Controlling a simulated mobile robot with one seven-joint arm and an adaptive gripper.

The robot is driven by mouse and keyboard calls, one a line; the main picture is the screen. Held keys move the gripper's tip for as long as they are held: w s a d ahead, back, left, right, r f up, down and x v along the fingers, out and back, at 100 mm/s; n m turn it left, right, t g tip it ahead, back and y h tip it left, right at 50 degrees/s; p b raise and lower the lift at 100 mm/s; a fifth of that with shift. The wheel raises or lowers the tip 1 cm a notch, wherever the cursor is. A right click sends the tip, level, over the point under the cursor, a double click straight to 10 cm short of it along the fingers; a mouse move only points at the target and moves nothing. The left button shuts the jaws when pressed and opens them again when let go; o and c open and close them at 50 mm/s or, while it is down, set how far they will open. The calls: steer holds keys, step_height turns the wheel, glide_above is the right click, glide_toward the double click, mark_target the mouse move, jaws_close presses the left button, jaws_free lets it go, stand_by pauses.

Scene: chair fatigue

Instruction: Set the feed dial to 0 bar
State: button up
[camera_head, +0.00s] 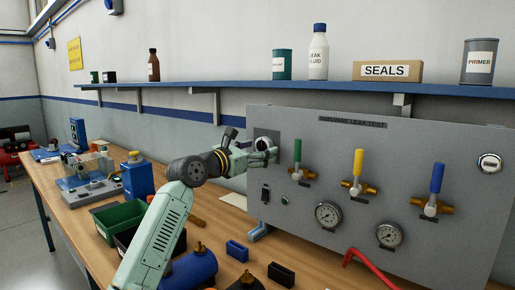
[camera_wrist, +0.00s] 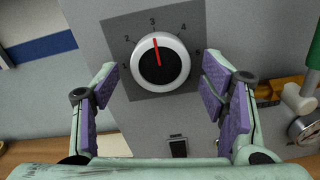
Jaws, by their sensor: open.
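The feed dial (camera_wrist: 160,62) is a round knob with a white rim, a black face and a red pointer line. It sits on a grey scale plate (camera_wrist: 118,38) with numbers; the pointer stands close to 3, tilted very slightly to its left. In the head view the dial (camera_head: 262,143) is at the panel's upper left, partly hidden by my gripper (camera_head: 268,150). In the wrist view my gripper (camera_wrist: 158,95) is open, with one purple-padded finger at each side of the dial and visible gaps between. No contact shows.
The grey test panel (camera_head: 375,130) carries green (camera_head: 297,152), yellow (camera_head: 357,165) and blue (camera_head: 436,180) valve levers to the dial's right. Two gauges (camera_head: 328,214) sit lower. A black switch (camera_wrist: 178,147) is below the dial. A blue shelf (camera_head: 300,88) with containers runs above.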

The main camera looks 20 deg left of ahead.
steer(key=c, duration=1.1)
steer(key=shift+c, duration=0.2)
